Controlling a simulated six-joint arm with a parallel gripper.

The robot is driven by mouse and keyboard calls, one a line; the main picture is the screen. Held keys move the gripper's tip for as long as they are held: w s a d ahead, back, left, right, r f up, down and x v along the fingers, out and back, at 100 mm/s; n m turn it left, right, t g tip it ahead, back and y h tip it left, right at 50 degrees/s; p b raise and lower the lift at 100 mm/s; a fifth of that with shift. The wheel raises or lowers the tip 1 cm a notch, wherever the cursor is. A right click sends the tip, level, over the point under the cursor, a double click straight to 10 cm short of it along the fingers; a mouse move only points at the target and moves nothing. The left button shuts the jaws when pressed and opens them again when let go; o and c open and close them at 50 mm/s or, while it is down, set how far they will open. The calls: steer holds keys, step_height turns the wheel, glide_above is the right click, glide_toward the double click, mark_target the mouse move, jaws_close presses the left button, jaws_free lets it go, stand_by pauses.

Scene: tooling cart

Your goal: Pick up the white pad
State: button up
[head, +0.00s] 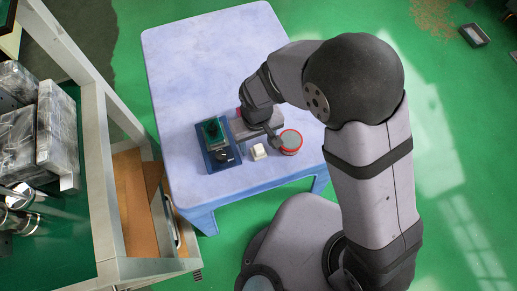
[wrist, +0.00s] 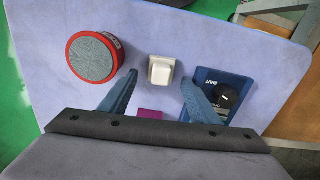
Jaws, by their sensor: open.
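The white pad (head: 259,152) is a small, pale, block-like piece lying on the lavender table near its front edge. In the wrist view the pad (wrist: 161,70) shows whole, just beyond the fingertips and roughly midway between them. My gripper (wrist: 158,80) is open and empty, its two blue fingers spread to either side of the pad's near end. In the head view my gripper (head: 256,137) is above the table just behind the pad. I cannot tell its height above the table.
A round red-rimmed tin (wrist: 92,58) with a grey top stands close to one finger. A blue box (wrist: 238,82) with a black knob lies by the other finger. A magenta piece (wrist: 150,113) is partly hidden by my gripper. The table's far part (head: 200,60) is clear.

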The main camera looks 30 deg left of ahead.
steer(key=shift+f, duration=0.5)
steer(key=c, duration=1.1)
steer(key=shift+c, duration=0.2)
step_height(320, 180, up, 10)
steer(key=shift+r+p, duration=0.1)
steer(key=shift+p, duration=0.3)
